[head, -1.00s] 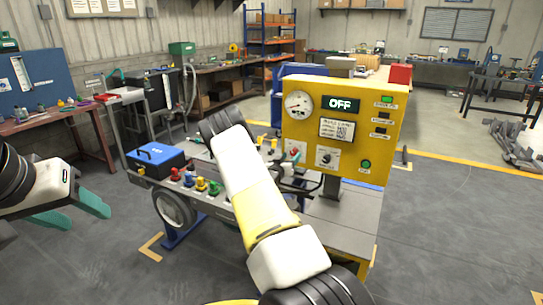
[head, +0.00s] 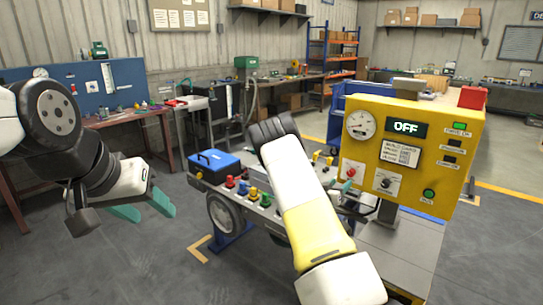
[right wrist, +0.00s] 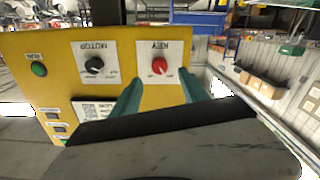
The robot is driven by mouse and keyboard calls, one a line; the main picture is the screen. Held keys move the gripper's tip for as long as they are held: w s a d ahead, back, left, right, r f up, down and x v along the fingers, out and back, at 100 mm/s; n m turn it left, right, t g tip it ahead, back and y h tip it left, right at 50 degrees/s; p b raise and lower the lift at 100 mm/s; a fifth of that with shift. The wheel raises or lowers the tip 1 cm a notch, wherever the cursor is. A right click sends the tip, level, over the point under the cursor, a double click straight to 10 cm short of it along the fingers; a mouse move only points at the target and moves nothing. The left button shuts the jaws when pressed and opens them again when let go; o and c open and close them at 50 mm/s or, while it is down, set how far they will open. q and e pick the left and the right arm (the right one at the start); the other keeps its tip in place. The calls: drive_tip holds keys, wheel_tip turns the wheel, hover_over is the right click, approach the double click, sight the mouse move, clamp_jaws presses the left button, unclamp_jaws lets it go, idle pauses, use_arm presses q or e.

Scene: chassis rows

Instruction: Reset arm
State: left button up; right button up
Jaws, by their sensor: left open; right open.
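The yellow control panel (head: 412,150) stands at the right in the head view, with a gauge, a display reading OFF, a red key knob (head: 350,173) and a dark motor knob (head: 386,183). My right arm reaches across the head view to the panel's lower left and hides part of the cart. In the right wrist view my right gripper (right wrist: 160,84) is open, its teal fingers on either side below the red key knob (right wrist: 158,66); contact cannot be told. My left gripper (head: 150,203) is open and empty at the left, over the floor.
A cart (head: 262,205) carries a blue toolbox (head: 214,163) and several coloured knobs close to my right arm. A workbench with a blue pegboard (head: 92,85) stands at the back left. The floor between my left gripper and the cart is clear.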

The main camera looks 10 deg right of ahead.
drive_tip(key=s+a+r+n+g+y, duration=0.1)
drive_tip(key=s+a+r+y, duration=0.4)
drive_tip(key=a+r+y, duration=0.35)
drive_tip(key=s+a+r+n+g+y, duration=0.1)
drive_tip(key=s+a+r+y, duration=0.4)
drive_tip(key=a+r, duration=0.6)
drive_tip(key=s+a+r+n+g+y, duration=0.1)
drive_tip(key=s+a+r+n, duration=0.1)
drive_tip(key=s, duration=1.2)
drive_tip(key=s+a+r+n+g+y, duration=0.1)
drive_tip(key=s+a, duration=0.4)
drive_tip(key=s, duration=1)
drive_tip(key=r+n+g, duration=0.1)
drive_tip(key=n, duration=0.1)
drive_tip(key=shift+s+a+n, duration=0.3)
drive_tip(key=shift+a+n, duration=0.05)
drive_tip(key=shift+n, duration=0.05)
drive_tip(key=shift+r, duration=0.1)
